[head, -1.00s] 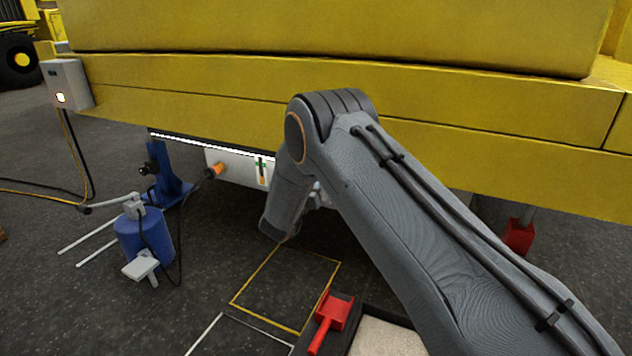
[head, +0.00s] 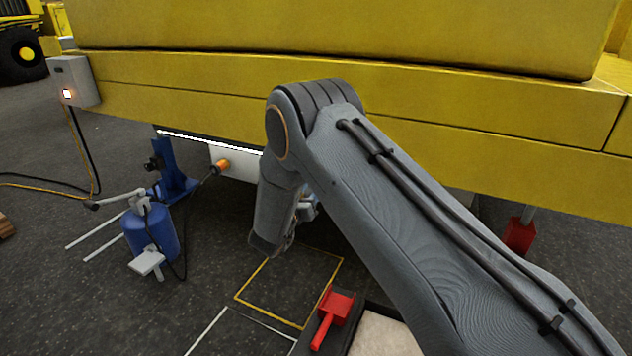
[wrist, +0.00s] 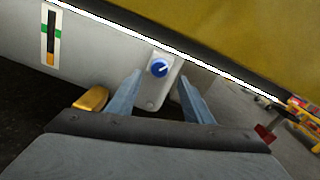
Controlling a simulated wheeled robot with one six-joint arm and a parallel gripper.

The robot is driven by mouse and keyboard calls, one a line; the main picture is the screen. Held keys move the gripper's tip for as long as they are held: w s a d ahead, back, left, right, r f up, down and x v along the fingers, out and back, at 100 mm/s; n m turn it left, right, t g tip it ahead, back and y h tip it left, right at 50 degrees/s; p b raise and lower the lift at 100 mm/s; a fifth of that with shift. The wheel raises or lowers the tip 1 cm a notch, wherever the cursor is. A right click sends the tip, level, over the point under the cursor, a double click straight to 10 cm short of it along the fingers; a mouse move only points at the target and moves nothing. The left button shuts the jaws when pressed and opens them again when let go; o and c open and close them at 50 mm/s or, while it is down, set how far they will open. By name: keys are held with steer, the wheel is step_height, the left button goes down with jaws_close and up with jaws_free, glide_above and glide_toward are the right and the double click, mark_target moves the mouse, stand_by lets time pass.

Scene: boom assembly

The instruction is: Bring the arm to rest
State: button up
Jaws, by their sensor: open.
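My arm reaches forward in the head view from the lower right, with its elbow bent in front of the yellow boom (head: 480,105). The forearm points down, and my gripper is mostly hidden behind it there. In the wrist view my gripper (wrist: 158,92) has its two blue-grey fingers spread apart. No object is held between them. Beyond the fingers, a white panel (wrist: 95,55) carries a blue knob (wrist: 159,68) on a small plate, and the knob appears between the fingertips. A gauge strip (wrist: 51,38) with a green band is at the panel's left.
A blue cylinder (head: 152,235) and a blue stand (head: 172,175) are on the floor at left. A red scoop-like tool (head: 333,315) lies near a yellow floor outline (head: 255,300). A grey box (head: 75,82) hangs on the boom. An orange knob (head: 222,166) is on the panel.

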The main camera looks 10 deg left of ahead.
steer(key=shift+s+a, duration=0.15)
steer(key=shift+s, duration=0.35)
